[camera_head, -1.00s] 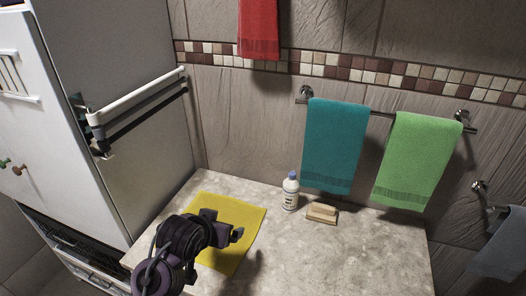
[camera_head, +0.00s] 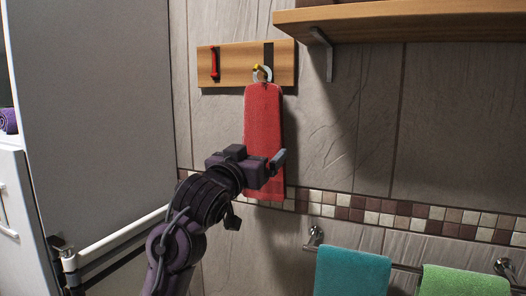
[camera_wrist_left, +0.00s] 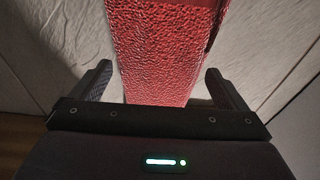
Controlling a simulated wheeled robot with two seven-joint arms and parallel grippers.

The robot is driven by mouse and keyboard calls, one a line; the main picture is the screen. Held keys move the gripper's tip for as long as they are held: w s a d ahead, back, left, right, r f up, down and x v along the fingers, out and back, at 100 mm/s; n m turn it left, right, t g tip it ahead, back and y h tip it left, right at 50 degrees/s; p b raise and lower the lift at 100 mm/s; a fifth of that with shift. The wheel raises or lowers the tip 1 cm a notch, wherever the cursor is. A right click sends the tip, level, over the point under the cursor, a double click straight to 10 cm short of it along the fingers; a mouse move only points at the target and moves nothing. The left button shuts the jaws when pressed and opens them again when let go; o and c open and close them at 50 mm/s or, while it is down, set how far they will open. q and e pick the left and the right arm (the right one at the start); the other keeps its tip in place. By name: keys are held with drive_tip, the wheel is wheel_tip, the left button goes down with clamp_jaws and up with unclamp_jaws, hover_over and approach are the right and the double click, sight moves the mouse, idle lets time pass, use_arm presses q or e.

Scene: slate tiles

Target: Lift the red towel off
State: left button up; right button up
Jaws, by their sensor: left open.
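The red towel (camera_head: 264,120) hangs by a light ring (camera_head: 262,74) from a yellow-tipped hook on a wooden board (camera_head: 228,66) on the wall. My left gripper (camera_head: 262,165) is in front of the towel's lower half in the head view. In the left wrist view the red towel (camera_wrist_left: 160,50) fills the middle, between the two spread fingers of my left gripper (camera_wrist_left: 158,88). The fingers stand apart from it on both sides. Part of the towel's lower half is hidden behind the gripper. My right gripper is in neither view.
A red handle-like piece (camera_head: 214,64) is on the board's left part. A wooden shelf (camera_head: 420,20) juts out at the upper right. A teal towel (camera_head: 352,272) and a green towel (camera_head: 462,281) hang lower right. A grey cabinet (camera_head: 95,110) stands at left.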

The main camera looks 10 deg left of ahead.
sight(259, 149)
use_arm(q)
drive_tip(key=p+x, duration=0.2)
drive_tip(key=x, duration=0.2)
drive_tip(key=shift+s+r, duration=0.1)
drive_tip(key=shift+r, duration=0.05)
drive_tip(key=shift+w, duration=0.3)
drive_tip(key=c, duration=1.1)
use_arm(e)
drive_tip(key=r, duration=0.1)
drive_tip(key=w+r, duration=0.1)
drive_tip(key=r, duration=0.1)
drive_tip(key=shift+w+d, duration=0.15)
